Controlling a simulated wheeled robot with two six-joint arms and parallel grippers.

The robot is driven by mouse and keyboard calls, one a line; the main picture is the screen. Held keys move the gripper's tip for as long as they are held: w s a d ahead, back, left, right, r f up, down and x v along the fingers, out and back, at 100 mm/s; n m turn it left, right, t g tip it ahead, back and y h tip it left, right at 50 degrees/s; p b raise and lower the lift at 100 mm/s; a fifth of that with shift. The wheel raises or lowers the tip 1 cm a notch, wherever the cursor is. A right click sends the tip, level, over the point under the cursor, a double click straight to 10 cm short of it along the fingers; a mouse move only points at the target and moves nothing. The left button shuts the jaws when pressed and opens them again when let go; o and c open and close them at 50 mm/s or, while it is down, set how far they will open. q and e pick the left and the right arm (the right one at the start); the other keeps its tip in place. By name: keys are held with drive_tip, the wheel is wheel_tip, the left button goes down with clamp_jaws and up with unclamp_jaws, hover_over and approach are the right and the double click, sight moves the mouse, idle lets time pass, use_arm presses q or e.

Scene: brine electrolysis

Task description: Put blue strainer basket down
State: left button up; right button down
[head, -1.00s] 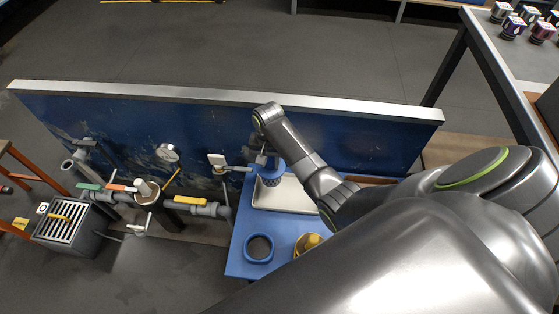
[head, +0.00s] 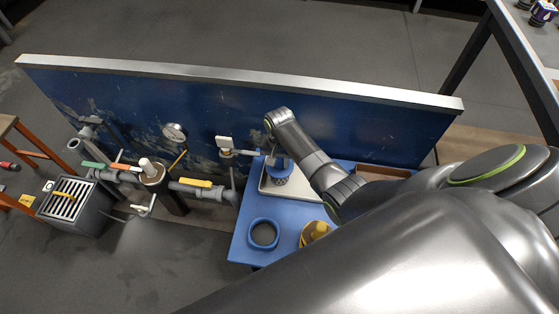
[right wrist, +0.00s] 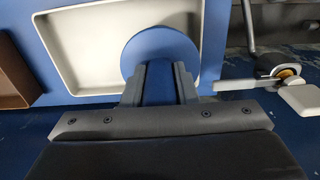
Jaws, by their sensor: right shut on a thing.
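The blue strainer basket (head: 280,172) is held by my right gripper (head: 279,154) over the white tray in the head view. Its blue rim is on top and a grey mesh part hangs below. In the right wrist view the basket's round blue top (right wrist: 160,52) covers part of the tray, and the jaws of my right gripper (right wrist: 159,82) are shut on it. The white tray (head: 312,190) lies on the blue table (head: 240,242). I cannot tell whether the basket touches the tray. My left gripper is not in view.
A blue ring (head: 263,234) and a yellow object (head: 314,232) are on the table in front of the tray. A brown tray (head: 383,172) lies to the right. Pipes with a white-handled valve (head: 225,143) stand close at left. A blue panel (head: 330,125) rises behind.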

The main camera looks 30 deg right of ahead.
drive_tip(key=shift+f, duration=0.15)
drive_tip(key=c, duration=1.1)
unclamp_jaws()
drive_tip(key=shift+c, duration=0.2)
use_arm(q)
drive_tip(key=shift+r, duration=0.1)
use_arm(e)
drive_tip(key=shift+r, duration=0.4)
wheel_tip(320, 180, up, 5)
drive_tip(key=p, duration=0.2)
drive_tip(key=shift+r+p, duration=0.1)
drive_tip(key=shift+p, duration=0.2)
wheel_tip(320, 180, up, 4)
drive_tip(key=shift+r+p, duration=0.2)
drive_tip(key=shift+p, duration=0.5)
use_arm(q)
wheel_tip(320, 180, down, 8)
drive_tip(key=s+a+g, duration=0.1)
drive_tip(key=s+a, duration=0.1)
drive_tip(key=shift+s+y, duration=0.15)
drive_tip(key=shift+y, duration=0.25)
use_arm(e)
drive_tip(key=shift+r, duration=0.95)
